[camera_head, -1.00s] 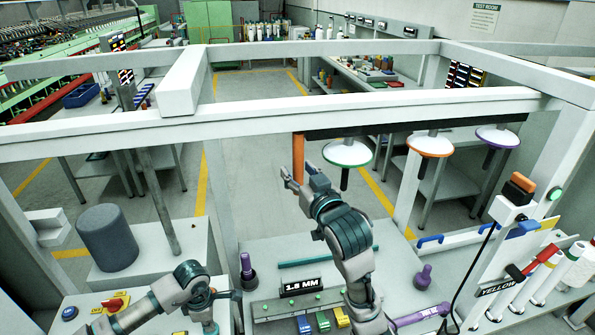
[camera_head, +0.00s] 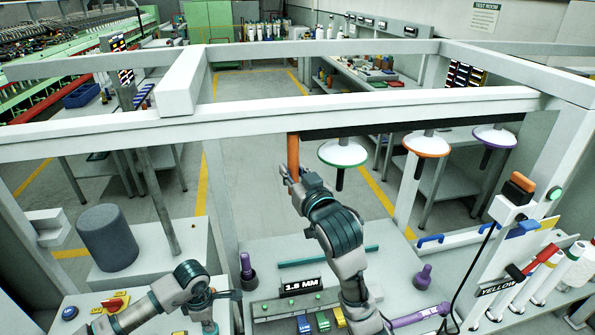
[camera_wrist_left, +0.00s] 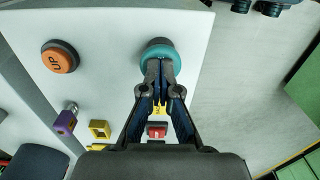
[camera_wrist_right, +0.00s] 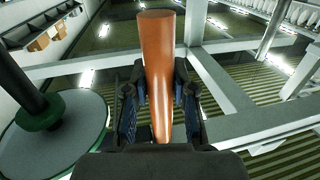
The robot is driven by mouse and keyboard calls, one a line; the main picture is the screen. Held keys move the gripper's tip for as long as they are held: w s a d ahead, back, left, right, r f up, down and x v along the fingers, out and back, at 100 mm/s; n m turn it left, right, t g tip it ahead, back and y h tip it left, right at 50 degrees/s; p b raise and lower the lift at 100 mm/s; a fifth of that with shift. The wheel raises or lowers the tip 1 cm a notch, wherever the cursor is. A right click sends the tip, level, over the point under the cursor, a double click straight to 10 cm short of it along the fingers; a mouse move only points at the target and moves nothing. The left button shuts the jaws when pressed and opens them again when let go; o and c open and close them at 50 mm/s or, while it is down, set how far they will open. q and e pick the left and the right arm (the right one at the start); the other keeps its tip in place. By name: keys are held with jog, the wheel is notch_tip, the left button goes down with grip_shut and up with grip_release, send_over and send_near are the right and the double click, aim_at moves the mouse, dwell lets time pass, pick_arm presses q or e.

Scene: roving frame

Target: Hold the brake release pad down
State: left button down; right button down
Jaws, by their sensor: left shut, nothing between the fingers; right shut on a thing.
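A round teal pad (camera_wrist_left: 158,48), which appears to be the brake release pad, sits on a pale panel in the left wrist view. My left gripper (camera_wrist_left: 159,68) is shut and empty, its fingertips over the pad's near edge; I cannot tell how far the pad is pressed. In the head view the left gripper (camera_head: 214,300) is low over the left panel, and the pad is not clearly visible. My right gripper (camera_head: 291,176) is shut on an orange-brown upright handle (camera_head: 293,150) below the dark rail (camera_head: 385,128); the handle also fills its wrist view (camera_wrist_right: 160,60).
An orange UP button (camera_wrist_left: 60,57) is beside the pad. White discs with green (camera_head: 342,153), orange (camera_head: 427,145) and purple (camera_head: 494,137) rims hang right of the handle. The white frame beam (camera_head: 270,106) crosses above. A red switch (camera_head: 113,303) is at lower left.

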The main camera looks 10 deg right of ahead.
pick_arm(q)
jog(key=shift+a+f, duration=0.1)
jog(key=shift+a, duration=0.15)
jog(key=shift+d, duration=0.4)
pick_arm(e)
jog(key=a, duration=1.6)
jog(key=shift+a, duration=0.1)
pick_arm(q)
jog(key=shift+a, duration=0.15)
pick_arm(e)
jog(key=c, duration=0.9)
grip_release()
jog(key=shift+a, duration=0.1)
pick_arm(q)
jog(key=shift+a, duration=0.15)
pick_arm(e)
jog(key=shift+a, duration=0.15)
jog(key=s, duration=0.4)
jog(key=s+d, duration=0.1)
jog(key=s, duration=0.2)
jog(key=s+d, duration=0.1)
jog(key=s, duration=0.3)
jog(key=shift+s+d+f, duration=0.1)
jog(key=shift+s, duration=0.25)
